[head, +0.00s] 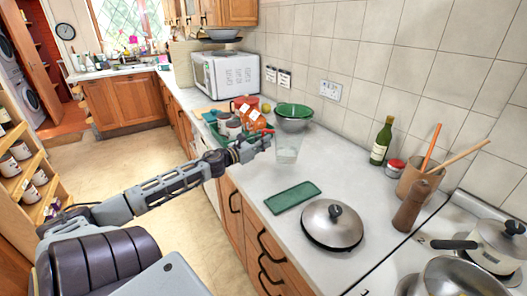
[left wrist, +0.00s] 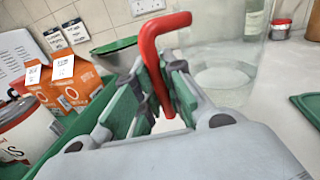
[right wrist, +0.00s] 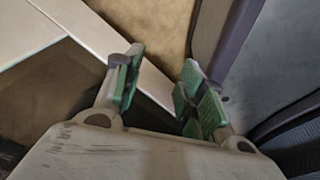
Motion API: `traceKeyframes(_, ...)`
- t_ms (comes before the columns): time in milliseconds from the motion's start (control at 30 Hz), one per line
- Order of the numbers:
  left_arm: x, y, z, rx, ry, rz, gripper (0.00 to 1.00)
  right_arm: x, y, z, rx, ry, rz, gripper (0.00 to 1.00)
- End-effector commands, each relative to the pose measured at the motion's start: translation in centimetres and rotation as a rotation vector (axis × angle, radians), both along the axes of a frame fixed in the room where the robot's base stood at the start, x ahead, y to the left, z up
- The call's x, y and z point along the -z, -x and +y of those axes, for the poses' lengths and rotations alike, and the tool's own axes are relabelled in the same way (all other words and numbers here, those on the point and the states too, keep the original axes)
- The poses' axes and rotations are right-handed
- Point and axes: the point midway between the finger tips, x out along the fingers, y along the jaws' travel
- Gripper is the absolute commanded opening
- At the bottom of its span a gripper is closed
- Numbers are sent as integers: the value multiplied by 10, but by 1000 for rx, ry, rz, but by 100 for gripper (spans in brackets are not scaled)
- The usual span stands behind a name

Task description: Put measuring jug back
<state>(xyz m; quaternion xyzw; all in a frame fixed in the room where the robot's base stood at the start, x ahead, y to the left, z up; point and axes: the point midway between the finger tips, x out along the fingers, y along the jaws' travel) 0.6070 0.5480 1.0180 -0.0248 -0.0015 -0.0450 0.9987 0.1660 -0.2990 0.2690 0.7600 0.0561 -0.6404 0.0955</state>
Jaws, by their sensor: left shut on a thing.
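The measuring jug (head: 287,150) is clear, with a red handle. My left gripper (head: 258,146) is shut on that handle, from the jug's left side. In the left wrist view the red handle (left wrist: 155,50) passes between the green-padded fingers, and the clear jug body (left wrist: 215,60) stands upright beyond them. I cannot tell whether its base touches the worktop or hangs just above it. My right gripper (right wrist: 160,88) shows only in the right wrist view, open and empty, low over the floor beside cabinet-like panels.
A green tray (left wrist: 85,122) with cans and orange cartons (head: 252,116) lies left of the jug. A green-rimmed bowl (head: 294,123) stands behind it. A green mat (head: 292,197) and a lidded pan (head: 332,224) are in front. The worktop right of the jug (head: 340,162) is clear.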

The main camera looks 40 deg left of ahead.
Motion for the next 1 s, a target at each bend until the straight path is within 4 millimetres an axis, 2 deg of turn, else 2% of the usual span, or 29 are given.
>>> traceKeyframes(233, 14, 0, 0, 0, 4, -2, 0, 5, 3, -1, 1, 2, 9, 40)
traceKeyframes(467, 34, 0, 0, 0, 2, -2, 0, 0, -14, 5, 1, -5, -12, 40)
traceKeyframes(633, 36, 0, 0, 1, 1, -2, 0, -2, -18, 8, 2, -8, -17, 40)
traceKeyframes(967, 38, 0, -1, 1, 1, -2, 0, 1, -14, 8, 4, -7, -8, 40)
traceKeyframes(1000, 40, 0, 0, 1, 0, 0, 13, 1, -14, 8, 3, -8, -8, 40)
